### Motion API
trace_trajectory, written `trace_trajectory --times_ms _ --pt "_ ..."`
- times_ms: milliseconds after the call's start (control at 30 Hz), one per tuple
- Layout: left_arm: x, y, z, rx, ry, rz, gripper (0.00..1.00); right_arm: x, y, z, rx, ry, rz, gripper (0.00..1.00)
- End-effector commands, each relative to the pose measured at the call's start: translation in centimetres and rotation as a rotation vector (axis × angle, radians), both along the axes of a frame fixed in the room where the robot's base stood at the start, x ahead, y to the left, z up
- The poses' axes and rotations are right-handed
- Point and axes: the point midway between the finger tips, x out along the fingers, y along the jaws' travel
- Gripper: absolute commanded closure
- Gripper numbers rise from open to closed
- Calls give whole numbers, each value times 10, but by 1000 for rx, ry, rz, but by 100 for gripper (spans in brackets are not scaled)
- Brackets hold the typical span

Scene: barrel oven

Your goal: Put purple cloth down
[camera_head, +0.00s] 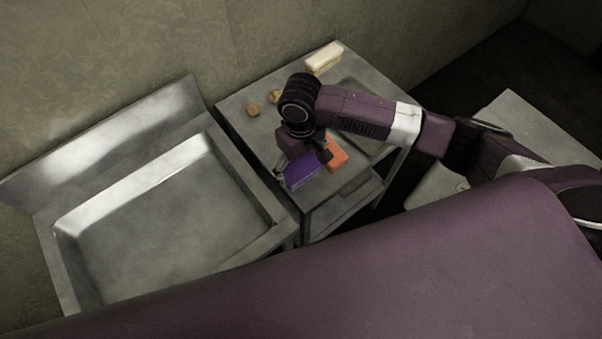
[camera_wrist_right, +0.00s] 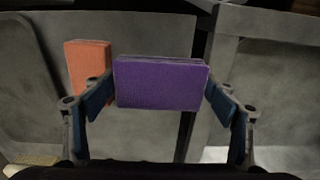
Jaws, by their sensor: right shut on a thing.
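The purple cloth (camera_head: 306,171) is a thick rectangular block at the front edge of the small metal table, beside an orange cloth. My right gripper (camera_head: 302,166) is over it from above, with the wrist hiding part of it. In the right wrist view the purple cloth (camera_wrist_right: 161,83) sits between the two blue-padded fingers of my right gripper (camera_wrist_right: 161,90), which is shut on it. Whether the cloth touches the tabletop is hard to tell. My left gripper is not in view.
The orange cloth (camera_head: 337,154) lies close on the right; it also shows in the wrist view (camera_wrist_right: 88,66). A metal sink (camera_head: 165,225) stands to the left. The small table (camera_head: 240,104) holds a pale block (camera_head: 323,59) and small brown items (camera_head: 254,109) at the back.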

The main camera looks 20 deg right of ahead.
Motion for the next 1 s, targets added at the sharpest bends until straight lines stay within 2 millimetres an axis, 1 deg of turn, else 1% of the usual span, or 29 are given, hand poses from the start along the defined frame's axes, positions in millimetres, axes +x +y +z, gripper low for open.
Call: trace_trajectory --times_ms 133,300,400,800,833,867,1000 --pt "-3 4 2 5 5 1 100 0 0 -12 0 1 -1 44" --pt "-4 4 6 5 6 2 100 0 0 -38 -1 2 -2 44" --pt "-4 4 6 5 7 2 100 0 0 -47 0 0 0 44" --pt "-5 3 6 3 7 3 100 0 0 -52 0 0 0 44" --pt "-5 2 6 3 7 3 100 0 0 -52 0 0 0 18" --pt "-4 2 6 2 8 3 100 0 0 -52 0 -1 0 14" --pt "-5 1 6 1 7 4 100 0 0 -52 0 -1 0 14"
